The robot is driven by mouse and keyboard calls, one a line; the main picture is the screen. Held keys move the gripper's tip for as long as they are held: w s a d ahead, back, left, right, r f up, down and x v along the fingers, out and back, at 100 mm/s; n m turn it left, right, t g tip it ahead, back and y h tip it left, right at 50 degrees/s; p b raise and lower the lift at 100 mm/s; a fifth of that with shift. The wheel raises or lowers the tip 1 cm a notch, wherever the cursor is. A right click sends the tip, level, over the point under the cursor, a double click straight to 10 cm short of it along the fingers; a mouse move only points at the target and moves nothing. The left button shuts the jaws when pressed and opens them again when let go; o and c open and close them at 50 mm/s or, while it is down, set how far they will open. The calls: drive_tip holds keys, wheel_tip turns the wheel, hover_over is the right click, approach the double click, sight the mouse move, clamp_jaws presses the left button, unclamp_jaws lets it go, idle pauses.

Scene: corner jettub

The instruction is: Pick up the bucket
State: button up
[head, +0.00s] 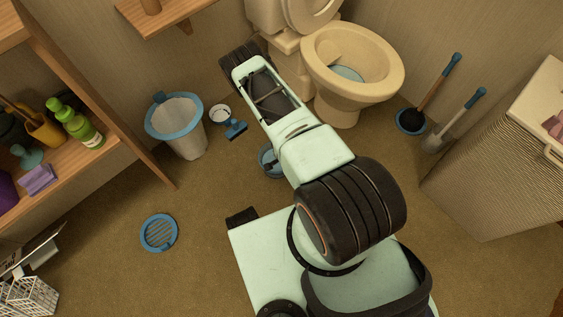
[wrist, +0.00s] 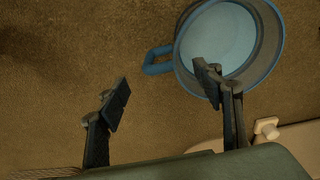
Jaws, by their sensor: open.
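The bucket is a round, blue-rimmed vessel with a pale blue inside and a blue loop handle at its left side. It shows in the wrist view (wrist: 272,52) at the upper right, its top cut by the picture edge. In the head view, a blue vessel (head: 266,161), apparently the same bucket, stands on the floor, mostly hidden behind my arm. My gripper (wrist: 162,92) is open and empty in the wrist view. Its right finger overlaps the bucket's lower left rim in the picture; I cannot tell whether they touch. My gripper is hidden in the head view.
The toilet (head: 352,65) stands behind my arm. A blue-rimmed waste bin (head: 190,140) and a small blue-and-white item (head: 235,130) are to the left.

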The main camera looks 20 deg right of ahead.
drive_tip(key=f+b, duration=0.1)
drive_tip(key=f, duration=0.2)
drive_tip(key=d+f+b, duration=0.1)
drive_tip(key=f, duration=0.2)
drive_tip(key=f+b, duration=0.1)
drive_tip(key=f, duration=0.2)
drive_tip(key=shift+w+d+f+b, duration=0.1)
drive_tip(key=shift+w+d+b, duration=0.1)
drive_tip(key=shift+b, duration=0.2)
drive_tip(key=shift+c, duration=0.3)
